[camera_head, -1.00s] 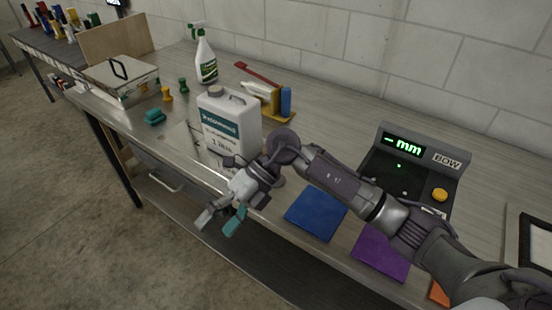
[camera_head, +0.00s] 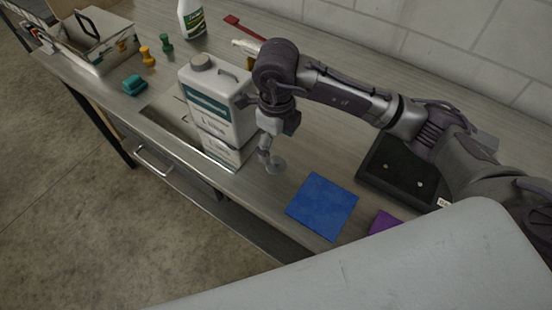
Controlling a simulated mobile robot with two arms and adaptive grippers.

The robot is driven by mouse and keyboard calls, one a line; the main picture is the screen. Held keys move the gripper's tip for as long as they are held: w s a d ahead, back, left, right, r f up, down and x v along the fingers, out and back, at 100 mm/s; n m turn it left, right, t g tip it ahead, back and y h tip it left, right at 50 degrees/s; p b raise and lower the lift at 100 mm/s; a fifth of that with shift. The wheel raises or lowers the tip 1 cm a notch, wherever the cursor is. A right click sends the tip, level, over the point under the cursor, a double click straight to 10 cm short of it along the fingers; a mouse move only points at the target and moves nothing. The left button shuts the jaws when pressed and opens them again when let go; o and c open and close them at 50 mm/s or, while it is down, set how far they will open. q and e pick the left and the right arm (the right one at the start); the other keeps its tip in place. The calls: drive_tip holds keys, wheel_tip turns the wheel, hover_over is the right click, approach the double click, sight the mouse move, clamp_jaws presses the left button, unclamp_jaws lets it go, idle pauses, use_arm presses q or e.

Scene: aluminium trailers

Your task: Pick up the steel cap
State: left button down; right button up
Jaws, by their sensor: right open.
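My right gripper (camera_head: 267,152) points down over the bench, just right of the white jug. It is seen nearly edge-on, with its fingers partly merged into one shape; it is open. A small round grey metal piece (camera_head: 276,166) shows at its fingertips, low over or on the bench; it may be the steel cap, and I cannot tell whether the fingers touch it. Two small pale pieces, one of them here (camera_head: 419,183), lie on the dark gauge plate (camera_head: 388,180). My left gripper is out of view.
The white jug (camera_head: 213,105) with a grey screw lid stands close beside the gripper. A blue mat (camera_head: 322,205) and a purple mat (camera_head: 383,222) lie along the front edge. A teal piece (camera_head: 134,85), yellow and green pegs and a spray bottle (camera_head: 191,18) stand farther left.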

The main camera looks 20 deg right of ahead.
sight(276, 159)
wheel_tip(276, 159, down, 2)
drive_tip(key=shift+w+f, duration=0.1)
drive_tip(key=shift+w+f+p, duration=0.1)
drive_tip(key=shift+f+p, duration=0.45)
wheel_tip(276, 159, down, 4)
drive_tip(key=shift+r+p, duration=0.2)
drive_tip(key=shift+p, duration=0.55)
drive_tip(key=shift+f, duration=0.4)
drive_tip(key=shift+w, duration=0.1)
drive_tip(key=shift+c, duration=0.3)
